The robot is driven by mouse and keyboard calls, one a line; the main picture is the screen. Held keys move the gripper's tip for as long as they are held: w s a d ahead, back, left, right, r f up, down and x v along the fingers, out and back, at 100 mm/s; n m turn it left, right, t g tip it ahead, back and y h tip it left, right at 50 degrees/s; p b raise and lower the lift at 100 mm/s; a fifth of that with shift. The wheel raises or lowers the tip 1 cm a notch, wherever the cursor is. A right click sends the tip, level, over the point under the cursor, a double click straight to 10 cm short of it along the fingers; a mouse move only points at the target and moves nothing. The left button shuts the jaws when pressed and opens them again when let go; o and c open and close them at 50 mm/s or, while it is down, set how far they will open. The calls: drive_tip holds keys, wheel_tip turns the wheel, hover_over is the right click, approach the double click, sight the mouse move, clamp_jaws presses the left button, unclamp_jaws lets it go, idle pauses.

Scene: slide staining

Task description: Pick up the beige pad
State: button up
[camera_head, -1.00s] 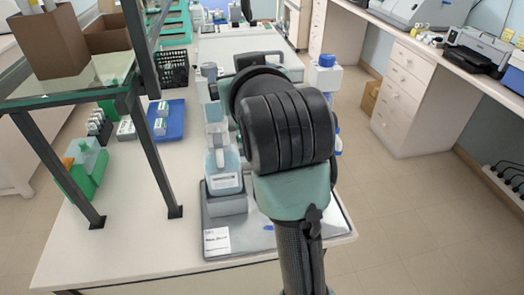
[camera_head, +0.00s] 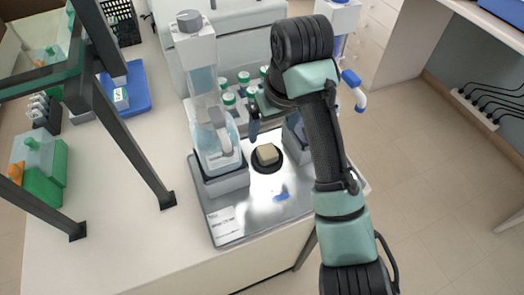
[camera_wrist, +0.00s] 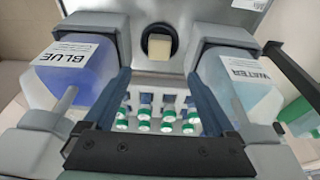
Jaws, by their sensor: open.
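The beige pad (camera_head: 267,152) is a small block on a round black base (camera_head: 260,168) that stands on the metal tray (camera_head: 240,205). The pad also shows in the wrist view (camera_wrist: 160,48), top centre, between two labelled bottles. My gripper (camera_wrist: 159,74) is open and empty. Its two dark blue fingers are spread wide, and the pad appears beyond their tips, apart from them. In the head view one finger shows (camera_head: 254,122) just above and left of the pad; my arm hides the other.
The WATER bottle (camera_wrist: 235,85) and the BLUE bottle (camera_wrist: 75,70) flank the pad closely. Several green-capped vials (camera_wrist: 143,125) stand in a group near the fingers. A tall dispenser-like bottle (camera_head: 203,85) rises left of the pad. The tray's front is mostly clear.

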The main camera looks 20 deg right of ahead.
sight(267, 150)
drive_tip(key=x, duration=0.5)
drive_tip(key=p+x, duration=0.1)
drive_tip(key=x, duration=0.4)
drive_tip(key=shift+s+d+f, duration=0.15)
drive_tip(key=shift+f, duration=0.25)
clamp_jaws()
wheel_tip(267, 150, up, 10)
idle(0.4)
